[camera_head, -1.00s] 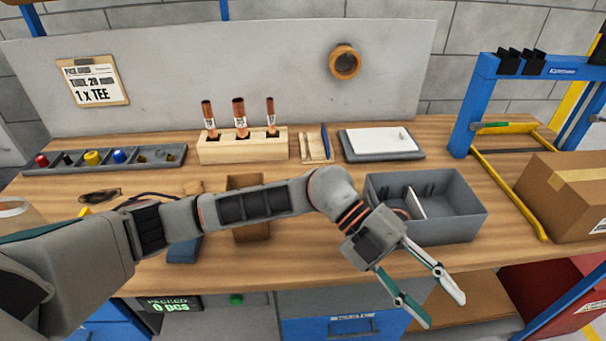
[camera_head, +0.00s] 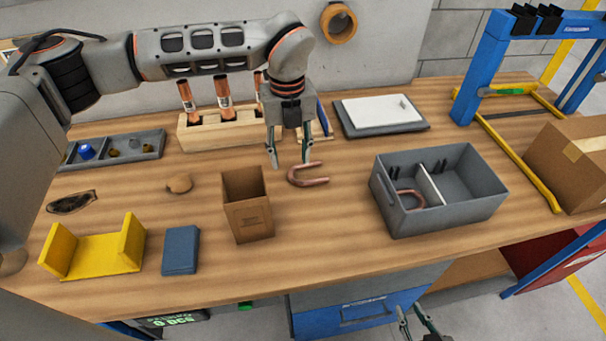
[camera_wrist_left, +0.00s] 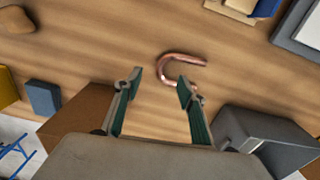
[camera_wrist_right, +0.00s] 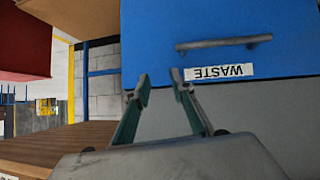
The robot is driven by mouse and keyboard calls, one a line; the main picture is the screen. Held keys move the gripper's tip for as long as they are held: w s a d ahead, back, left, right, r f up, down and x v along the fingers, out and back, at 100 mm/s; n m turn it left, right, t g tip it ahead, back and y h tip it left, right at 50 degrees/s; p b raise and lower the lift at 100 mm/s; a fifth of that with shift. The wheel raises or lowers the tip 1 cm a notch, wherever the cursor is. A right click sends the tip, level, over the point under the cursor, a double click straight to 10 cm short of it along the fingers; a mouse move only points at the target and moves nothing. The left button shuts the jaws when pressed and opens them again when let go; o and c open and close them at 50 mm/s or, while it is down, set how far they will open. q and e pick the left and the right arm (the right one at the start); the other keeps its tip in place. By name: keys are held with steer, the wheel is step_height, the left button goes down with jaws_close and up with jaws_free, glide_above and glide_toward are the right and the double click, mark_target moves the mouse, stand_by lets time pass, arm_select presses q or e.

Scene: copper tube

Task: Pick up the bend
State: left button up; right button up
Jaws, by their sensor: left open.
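A U-shaped copper bend (camera_head: 312,181) lies flat on the wooden table, right of the brown cardboard box. In the left wrist view the bend (camera_wrist_left: 165,66) shows just beyond the fingertips, partly behind the right finger. My left gripper (camera_head: 289,164) points down, open and empty, at the left end of the bend. I cannot tell whether it touches the bend. A second copper bend (camera_head: 410,197) lies in the left compartment of the grey bin (camera_head: 468,215). My right gripper (camera_wrist_right: 160,82) is open and empty, low in front of the blue WASTE drawer (camera_wrist_right: 220,30).
The open cardboard box (camera_head: 249,222) stands close left of the bend. A wooden block with copper tubes (camera_head: 205,134) is behind my left gripper. A blue block (camera_head: 181,250) and yellow holder (camera_head: 95,254) are front left. The table front between box and bin is clear.

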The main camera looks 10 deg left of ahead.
mark_target(294, 174)
arm_select(q)
steer(key=shift+d+f, duration=0.1)
steer(key=shift+f, duration=0.25)
steer(key=f, duration=0.1)
steer(key=f+b, duration=0.1)
steer(key=f, duration=0.1)
steer(key=f+b, duration=0.1)
steer(key=shift+w+d+f, duration=0.2)
steer(key=shift+d+f, duration=0.05)
steer(key=shift+d, duration=0.05)
steer(key=shift+f+b, duration=0.15)
steer(key=shift+b, duration=0.15)
jaws_close()
